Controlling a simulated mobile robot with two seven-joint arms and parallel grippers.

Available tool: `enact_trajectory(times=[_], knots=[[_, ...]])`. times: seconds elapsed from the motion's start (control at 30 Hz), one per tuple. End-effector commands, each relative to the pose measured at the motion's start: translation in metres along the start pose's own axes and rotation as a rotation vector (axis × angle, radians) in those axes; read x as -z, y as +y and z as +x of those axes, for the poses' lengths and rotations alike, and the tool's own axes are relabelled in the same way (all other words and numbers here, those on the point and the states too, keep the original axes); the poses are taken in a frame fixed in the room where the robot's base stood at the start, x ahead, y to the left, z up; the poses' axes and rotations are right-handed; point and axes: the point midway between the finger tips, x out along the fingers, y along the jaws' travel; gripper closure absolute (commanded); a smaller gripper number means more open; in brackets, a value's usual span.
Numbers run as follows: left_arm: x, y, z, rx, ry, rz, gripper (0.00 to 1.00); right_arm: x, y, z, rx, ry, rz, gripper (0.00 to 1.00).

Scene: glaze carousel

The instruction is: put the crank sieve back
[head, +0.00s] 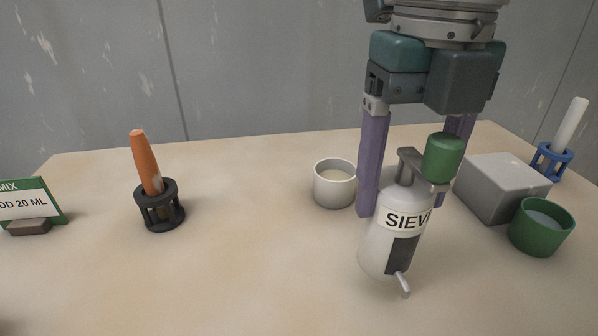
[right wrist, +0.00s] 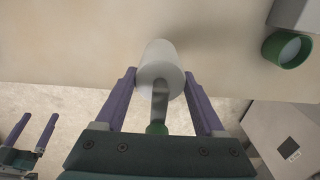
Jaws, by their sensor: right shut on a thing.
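The crank sieve (head: 378,248) is a white bottle-like body with a SIEVE label, partly cut off from view, a dark panel and a small spout low on its front. A grey crank with a green knob (head: 443,158) sits on its top. My right gripper (head: 403,208) comes down from above with its purple fingers on both sides of the sieve, shut on it. The right wrist view also shows the sieve (right wrist: 158,55) between the fingers. I cannot tell whether its base touches the table. My left gripper (right wrist: 32,132) is open and empty at the lower left of the right wrist view.
A white cup (head: 334,185) stands just left of the sieve. A grey block (head: 500,185), a green cup (head: 541,228) and a blue holder (head: 552,162) with a white stick are at right. A black holder (head: 160,208) with an orange stick and a sign (head: 30,203) are at left.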

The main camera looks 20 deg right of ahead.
Motion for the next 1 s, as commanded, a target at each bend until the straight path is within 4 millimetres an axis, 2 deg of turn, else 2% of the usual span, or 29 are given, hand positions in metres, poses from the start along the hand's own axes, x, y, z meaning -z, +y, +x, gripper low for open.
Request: enact_trajectory(times=[0.03,0.23,0.43,0.87,0.9,1.0], knots=[[-0.001,0.0,0.002,0.0,0.0,0.0,0.0,0.001,-0.001,0.009,0.001,0.003,0.0,1.0],[-0.001,-0.001,0.004,0.003,0.0,0.002,0.0,0.0,0.0,0.028,0.0,0.001,0.0,1.0],[-0.003,-0.002,0.007,0.007,0.0,0.007,0.0,0.0,0.0,0.058,-0.001,0.002,-0.001,1.0],[-0.004,-0.003,0.011,0.01,0.0,0.009,0.0,0.0,0.0,0.067,-0.001,-0.001,-0.001,1.0],[-0.004,-0.003,0.01,0.01,0.0,0.009,0.0,0.0,0.0,0.066,-0.001,-0.001,-0.001,0.27],[-0.004,-0.003,0.01,0.01,0.0,0.009,0.0,0.0,0.0,0.066,-0.001,0.0,-0.001,0.16]])
